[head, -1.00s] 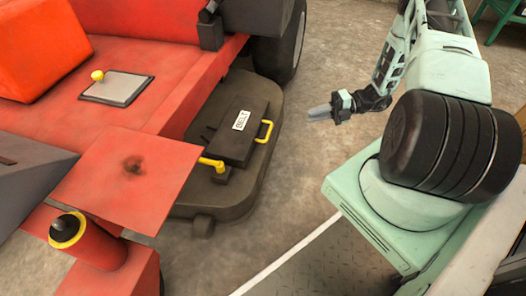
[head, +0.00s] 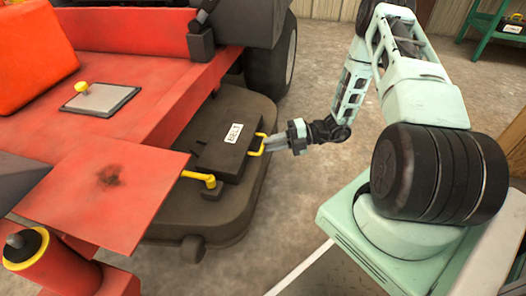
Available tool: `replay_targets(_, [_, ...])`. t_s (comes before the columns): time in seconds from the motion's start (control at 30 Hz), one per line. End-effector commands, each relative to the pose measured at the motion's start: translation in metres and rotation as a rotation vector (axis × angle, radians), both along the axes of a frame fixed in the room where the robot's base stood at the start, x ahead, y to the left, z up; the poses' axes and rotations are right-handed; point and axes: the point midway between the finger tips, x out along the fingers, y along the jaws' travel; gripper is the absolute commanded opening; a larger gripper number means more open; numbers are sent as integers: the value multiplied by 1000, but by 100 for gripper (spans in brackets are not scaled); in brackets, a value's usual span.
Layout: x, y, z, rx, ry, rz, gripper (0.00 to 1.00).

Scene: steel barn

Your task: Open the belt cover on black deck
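The belt cover (head: 222,137) is a dark flat box with a white "BELT" label (head: 234,133). It lies closed on the black deck (head: 230,215) beside the red machine. A yellow handle (head: 257,149) sits on the cover's right edge. My gripper (head: 268,143) comes in from the right with its grey fingertips at the handle. I cannot tell whether the fingers touch it, are around it, or are open or shut.
The red mower body (head: 110,120) is on the left, with a red plate (head: 105,182) close to the deck's near left. A dark wheel (head: 278,60) stands behind the deck. Bare concrete floor (head: 290,195) lies between the deck and my base.

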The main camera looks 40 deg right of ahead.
Motion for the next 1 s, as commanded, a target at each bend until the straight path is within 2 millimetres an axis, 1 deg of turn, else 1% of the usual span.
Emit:
replay_targets(0.03, [3,8,-5,1,1,3,19])
replay_targets(0.1, [9,15,-6,1,0,2,19])
replay_targets(0.23, [14,25,-6,0,0,1,19])
replay_targets(0.37, [16,28,-6,0,1,0,19])
replay_targets(0.6, [16,28,-6,0,1,0,19])
replay_targets(0.67, [16,28,-6,0,1,0,3])
replay_targets(0.7, [16,28,-6,0,1,0,0])
replay_targets(0.87, [16,28,-5,0,1,0,0])
replay_targets(1.0, [16,25,-1,-8,9,0,0])
